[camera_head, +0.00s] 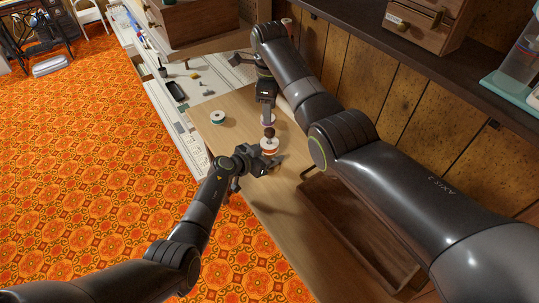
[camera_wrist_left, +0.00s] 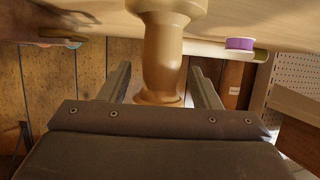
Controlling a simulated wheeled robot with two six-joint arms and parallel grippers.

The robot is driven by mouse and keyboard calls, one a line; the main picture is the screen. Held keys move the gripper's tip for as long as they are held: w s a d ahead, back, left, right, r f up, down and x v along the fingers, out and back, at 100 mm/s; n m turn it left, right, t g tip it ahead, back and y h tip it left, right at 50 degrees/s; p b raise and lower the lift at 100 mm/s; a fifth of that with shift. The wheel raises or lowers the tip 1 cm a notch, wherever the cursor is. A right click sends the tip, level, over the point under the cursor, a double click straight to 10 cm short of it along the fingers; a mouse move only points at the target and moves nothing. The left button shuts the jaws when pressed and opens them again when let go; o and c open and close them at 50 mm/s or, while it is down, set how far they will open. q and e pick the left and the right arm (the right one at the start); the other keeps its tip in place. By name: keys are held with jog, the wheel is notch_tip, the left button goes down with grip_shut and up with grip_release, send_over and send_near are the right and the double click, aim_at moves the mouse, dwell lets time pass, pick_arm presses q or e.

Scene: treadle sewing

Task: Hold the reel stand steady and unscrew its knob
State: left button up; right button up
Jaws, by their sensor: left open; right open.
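The reel stand shows in the head view as a short upright piece with a white and orange reel (camera_head: 269,149) and a dark brown round knob (camera_head: 270,132) on top. In the left wrist view its pale turned wooden post (camera_wrist_left: 163,55) stands between the two fingers of my left gripper (camera_wrist_left: 163,88), with a gap on each side. The left gripper (camera_head: 268,166) is open, low beside the stand. My right gripper (camera_head: 268,112) is open and points down just above the knob; whether it touches the knob cannot be told.
A purple reel (camera_wrist_left: 240,43) shows in the left wrist view. A wooden open box (camera_head: 350,235) lies right of the stand. A white cutting surface (camera_head: 205,78) with small tools lies behind.

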aim_at(271, 129)
pick_arm(q)
jog(key=shift+c, duration=0.4)
grip_shut()
pick_arm(e)
jog(key=shift+w+d+m, duration=0.15)
jog(key=shift+d+m, duration=0.05)
jog(key=shift+m, duration=1)
jog(key=shift+d+m, duration=0.1)
jog(key=shift+m, duration=0.9)
jog(key=shift+f, duration=3.95)
